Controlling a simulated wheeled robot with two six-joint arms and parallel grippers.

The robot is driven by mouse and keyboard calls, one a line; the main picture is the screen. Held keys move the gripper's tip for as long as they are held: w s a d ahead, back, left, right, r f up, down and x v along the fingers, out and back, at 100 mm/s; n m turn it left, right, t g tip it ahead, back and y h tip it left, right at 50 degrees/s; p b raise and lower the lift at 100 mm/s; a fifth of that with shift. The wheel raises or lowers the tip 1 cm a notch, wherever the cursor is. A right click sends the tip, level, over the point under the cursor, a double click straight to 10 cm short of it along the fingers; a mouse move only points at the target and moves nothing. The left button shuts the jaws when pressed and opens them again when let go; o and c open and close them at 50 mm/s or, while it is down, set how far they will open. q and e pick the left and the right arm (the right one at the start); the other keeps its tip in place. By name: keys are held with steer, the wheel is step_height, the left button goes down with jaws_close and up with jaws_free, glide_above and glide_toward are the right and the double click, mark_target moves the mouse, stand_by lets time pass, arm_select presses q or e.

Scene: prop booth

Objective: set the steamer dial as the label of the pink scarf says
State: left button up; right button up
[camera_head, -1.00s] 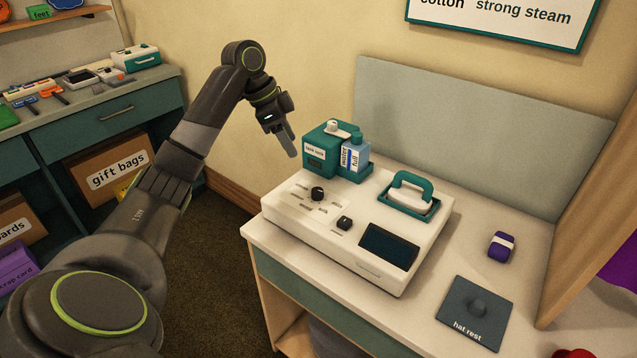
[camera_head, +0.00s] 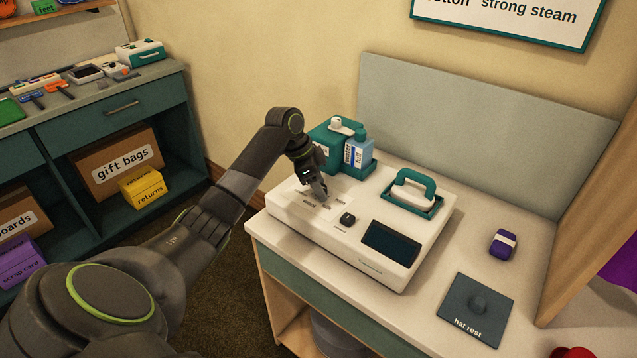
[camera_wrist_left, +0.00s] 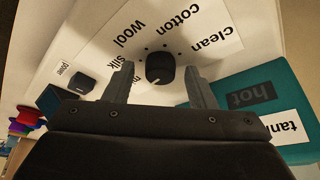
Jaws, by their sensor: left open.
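The white steamer (camera_head: 290,212) stands on the counter. Its round black dial (camera_wrist_left: 160,68) shows in the left wrist view, with the words clean, cotton, wool and silk printed around it, silk partly hidden. A small pale mark shows on the dial's lower edge; its exact setting is hard to tell. My left gripper (camera_wrist_left: 159,74) is open, with one finger on each side of the dial; I cannot tell whether they touch it. In the head view my left gripper (camera_head: 321,192) points down over the steamer's panel and hides the dial. The pink scarf is not in view.
The teal tank (camera_head: 326,140) and blue water bottle (camera_head: 360,150) stand behind. A teal-handled steam head (camera_head: 413,190), purple bundle (camera_head: 503,243) and hat rest (camera_head: 476,310) are to the right.

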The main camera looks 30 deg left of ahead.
arm_select(q)
steer(key=c, duration=1)
steer(key=shift+w+r+m+h+p, duration=0.15)
steer(key=shift+m+h+p, duration=0.2)
steer(key=shift+m, duration=0.45)
steer(key=shift+m+g, duration=0.6)
steer(key=shift+m, duration=0.6)
steer(key=shift+w+m+g+h+b, duration=0.1)
steer(key=shift+m+g+h+b, duration=0.3)
steer(key=shift+m, duration=0.8)
steer(key=shift+m+g+y+b, duration=0.25)
steer(key=shift+m+g+b, duration=0.35)
steer(key=shift+m, duration=1)
